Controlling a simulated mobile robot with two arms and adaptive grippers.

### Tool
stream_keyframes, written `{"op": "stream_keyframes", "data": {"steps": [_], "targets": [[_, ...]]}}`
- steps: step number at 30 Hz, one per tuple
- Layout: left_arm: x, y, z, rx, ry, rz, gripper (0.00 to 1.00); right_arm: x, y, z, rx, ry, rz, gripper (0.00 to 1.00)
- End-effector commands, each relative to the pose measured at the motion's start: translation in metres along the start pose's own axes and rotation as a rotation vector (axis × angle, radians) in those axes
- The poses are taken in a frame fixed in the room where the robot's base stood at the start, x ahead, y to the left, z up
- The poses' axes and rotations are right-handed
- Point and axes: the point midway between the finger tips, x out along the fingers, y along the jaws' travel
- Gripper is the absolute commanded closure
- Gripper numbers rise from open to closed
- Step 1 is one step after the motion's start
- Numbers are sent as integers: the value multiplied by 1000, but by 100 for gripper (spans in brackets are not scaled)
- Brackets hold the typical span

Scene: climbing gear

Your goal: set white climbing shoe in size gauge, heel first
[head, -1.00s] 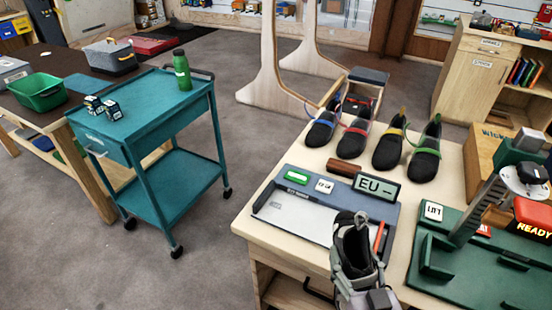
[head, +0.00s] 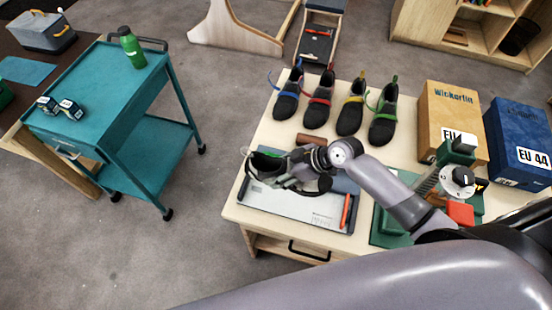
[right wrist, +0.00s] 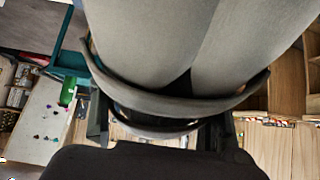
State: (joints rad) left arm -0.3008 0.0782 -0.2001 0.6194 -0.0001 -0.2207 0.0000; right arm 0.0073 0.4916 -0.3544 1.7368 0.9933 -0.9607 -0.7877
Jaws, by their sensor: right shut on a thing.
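The white climbing shoe (head: 271,171), pale grey with dark parts, is held above the back left of the size gauge. It looks roughly level; I cannot tell whether it touches the gauge. The size gauge (head: 290,209) is a flat silver-grey plate with an orange-red piece (head: 346,211) at its right; its display is hidden. My right gripper (head: 303,170) is shut on the shoe, its arm reaching in from the right. In the right wrist view, the shoe's pale surface (right wrist: 190,35) and dark bands fill the top between my fingers (right wrist: 160,128). My left gripper is out of view.
Several dark shoes with coloured straps (head: 318,101) stand behind the gauge. A green device (head: 390,228) with a dial is right of it, then a tan box (head: 452,110) and a blue box (head: 518,140). A teal cart (head: 105,95) stands left across open floor.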

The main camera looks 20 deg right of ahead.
Motion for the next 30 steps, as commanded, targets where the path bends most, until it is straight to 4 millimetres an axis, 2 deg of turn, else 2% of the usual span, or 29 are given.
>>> {"op": "stream_keyframes", "data": {"steps": [9, 30], "targets": [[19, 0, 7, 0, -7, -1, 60, 16, 0, 15, 1, 2, 1, 80], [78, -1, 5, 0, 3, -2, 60, 66, 1, 65, 1, 1, 2, 80]]}}
